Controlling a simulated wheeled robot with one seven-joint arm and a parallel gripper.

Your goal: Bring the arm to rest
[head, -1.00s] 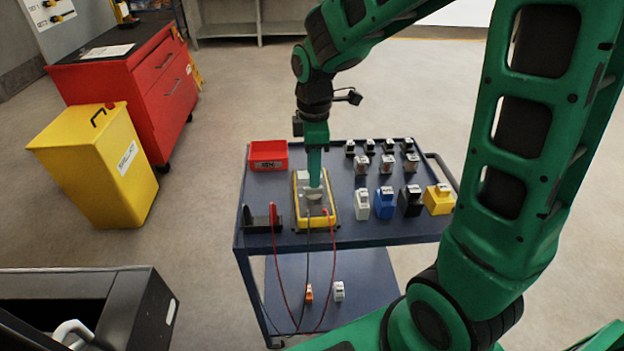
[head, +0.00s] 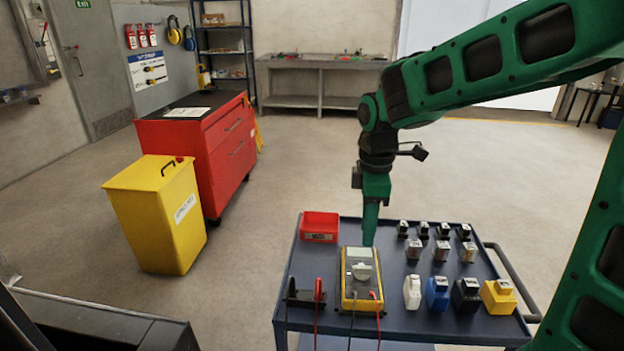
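My gripper (head: 369,238) points straight down over the back part of the yellow-framed multimeter (head: 346,295) on the blue cart (head: 400,325). The meter's grey dial (head: 362,271) shows just below the fingertips. The tips look a little above or behind the meter; I cannot tell whether they touch it. The fingers appear as one narrow green shape, so their opening is not clear. I see nothing held. My arm reaches in from the right, bent at the elbow.
A red bin (head: 320,226) and a probe holder (head: 305,297) stand left of the meter. Several small blocks, including a blue one (head: 437,293) and a yellow one (head: 498,297), stand to its right. A yellow box (head: 160,215) and red cabinet (head: 200,150) are at left. Open floor lies behind the cart.

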